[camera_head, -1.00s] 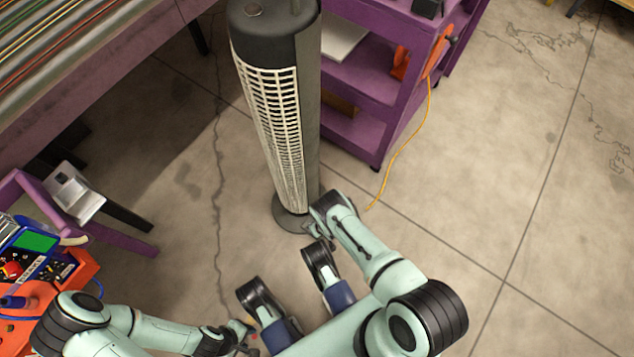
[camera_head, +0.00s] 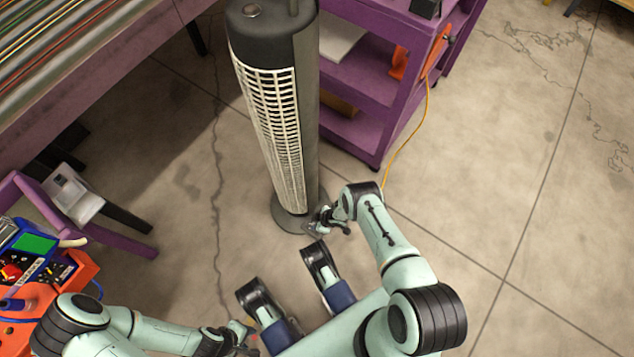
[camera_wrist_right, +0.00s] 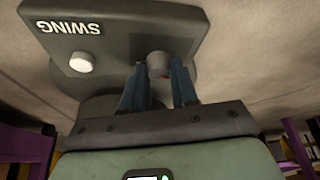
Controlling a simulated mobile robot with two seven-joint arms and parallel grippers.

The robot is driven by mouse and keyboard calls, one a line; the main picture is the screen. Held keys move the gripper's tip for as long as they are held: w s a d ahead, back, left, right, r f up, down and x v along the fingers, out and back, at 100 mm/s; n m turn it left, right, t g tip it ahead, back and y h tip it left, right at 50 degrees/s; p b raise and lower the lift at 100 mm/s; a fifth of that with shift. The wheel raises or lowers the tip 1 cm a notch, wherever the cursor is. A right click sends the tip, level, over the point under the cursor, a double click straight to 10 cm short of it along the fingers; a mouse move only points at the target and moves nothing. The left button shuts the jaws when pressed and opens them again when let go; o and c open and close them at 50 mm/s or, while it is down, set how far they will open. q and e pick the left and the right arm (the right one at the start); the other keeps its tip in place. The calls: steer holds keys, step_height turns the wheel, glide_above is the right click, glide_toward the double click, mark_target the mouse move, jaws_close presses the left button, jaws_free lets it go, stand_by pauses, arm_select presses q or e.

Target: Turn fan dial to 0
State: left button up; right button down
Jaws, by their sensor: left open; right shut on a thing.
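The fan is a tall dark tower (camera_head: 307,110) with a pale front grille (camera_head: 276,120), standing upright on a round base (camera_head: 291,217). In the right wrist view, a rounded grey panel (camera_wrist_right: 120,40) carries a SWING label, a white knob (camera_wrist_right: 81,62) and a grey dial (camera_wrist_right: 158,63). My right gripper (camera_wrist_right: 158,82) has its two blue-grey fingers on either side of that dial, shut on it. In the head view the right gripper (camera_head: 318,222) appears beside the fan's base. My left gripper (camera_head: 246,336) is open and apart from the fan.
A purple shelf cart (camera_head: 365,85) stands behind the fan on the right, with a yellow cable (camera_head: 408,145) on the floor. A purple-edged bench (camera_head: 100,90) is at upper left. An orange tool box (camera_head: 75,280) is at lower left. The floor at right is clear.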

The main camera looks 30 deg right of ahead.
steer(key=shift+n, duration=0.4)
stand_by(0.3)
steer(key=c, duration=0.9)
jaws_free()
arm_select(q)
steer(key=w+d+r+m+t+p, duration=0.1)
steer(key=w+d+r+t+p, duration=0.2)
steer(key=w+r+p, duration=0.5)
steer(key=shift+w+r+t, duration=0.4)
steer(key=shift+w+r, duration=0.7)
steer(key=shift+r, duration=0.3)
arm_select(e)
steer(key=shift+v, duration=6.7)
steer(key=shift+w+d, duration=0.2)
